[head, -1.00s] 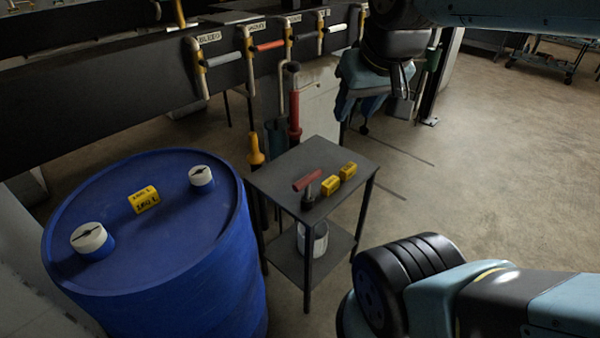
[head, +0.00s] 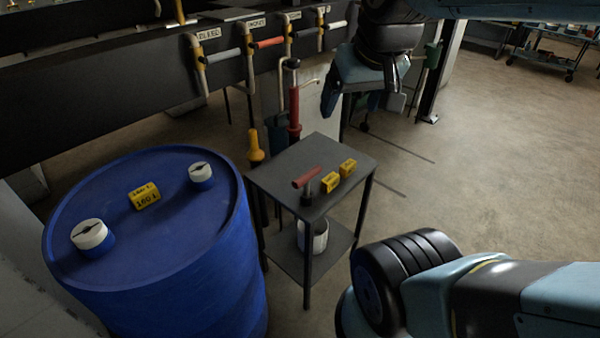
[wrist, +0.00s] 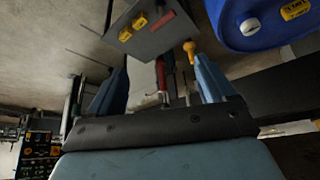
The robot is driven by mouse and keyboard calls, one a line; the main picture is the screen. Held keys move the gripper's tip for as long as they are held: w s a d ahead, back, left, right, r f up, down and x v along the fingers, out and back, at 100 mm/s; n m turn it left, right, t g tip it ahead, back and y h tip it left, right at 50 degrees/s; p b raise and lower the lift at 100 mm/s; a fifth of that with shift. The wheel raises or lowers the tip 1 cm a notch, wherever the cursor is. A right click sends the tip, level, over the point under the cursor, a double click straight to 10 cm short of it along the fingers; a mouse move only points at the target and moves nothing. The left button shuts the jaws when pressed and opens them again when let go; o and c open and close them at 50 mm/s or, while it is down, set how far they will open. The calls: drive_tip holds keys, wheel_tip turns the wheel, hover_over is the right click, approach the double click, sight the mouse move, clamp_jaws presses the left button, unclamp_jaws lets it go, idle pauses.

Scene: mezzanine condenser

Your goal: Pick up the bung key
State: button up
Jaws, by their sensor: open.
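The bung key (head: 307,179), with a red bar handle on a dark upright stem, stands on the top of a small dark side table (head: 335,150). In the wrist view its red handle (wrist: 163,21) shows beyond the fingers, near the top. My gripper (head: 364,104) is open and empty, behind and to the right of the key in the head view, apart from it. Its two blue fingers, spread wide, frame the wrist view (wrist: 160,62). The key's lower end is too small to see clearly.
Two yellow blocks (head: 339,175) sit beside the key. A blue drum (head: 150,235) with two capped bungs and a yellow tag (head: 144,197) stands left of the table. A white bucket (head: 319,236) is on the lower shelf. Pipes with coloured handles line the dark beam (head: 110,85) behind. Floor at right is open.

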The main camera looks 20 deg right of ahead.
drive_tip(key=w+f+m, duration=0.1)
drive_tip(key=w, duration=0.1)
drive_tip(key=w+f+g, duration=0.1)
drive_tip(key=w, duration=0.1)
drive_tip(key=w+f+m+h, duration=0.1)
drive_tip(key=w, duration=0.1)
drive_tip(key=shift+d+m, duration=0.15)
drive_tip(key=shift+m, duration=0.15)
drive_tip(key=c, duration=0.4)
drive_tip(key=m+g, duration=0.5)
drive_tip(key=m, duration=0.4)
hover_over(309, 171)
drive_tip(key=shift+y, duration=0.4)
wheel_tip(309, 171, down, 22)
drive_tip(key=shift+s+f, duration=0.1)
drive_tip(key=shift+f, duration=0.55)
wheel_tip(309, 171, down, 8)
drive_tip(key=shift+s+a+f, duration=0.1)
drive_tip(key=shift+a+f, duration=0.1)
drive_tip(key=shift+f, duration=1.15)
drive_tip(key=shift+s+a+f, duration=0.1)
drive_tip(key=shift+a+f, duration=0.05)
drive_tip(key=shift+f, duration=1.2)
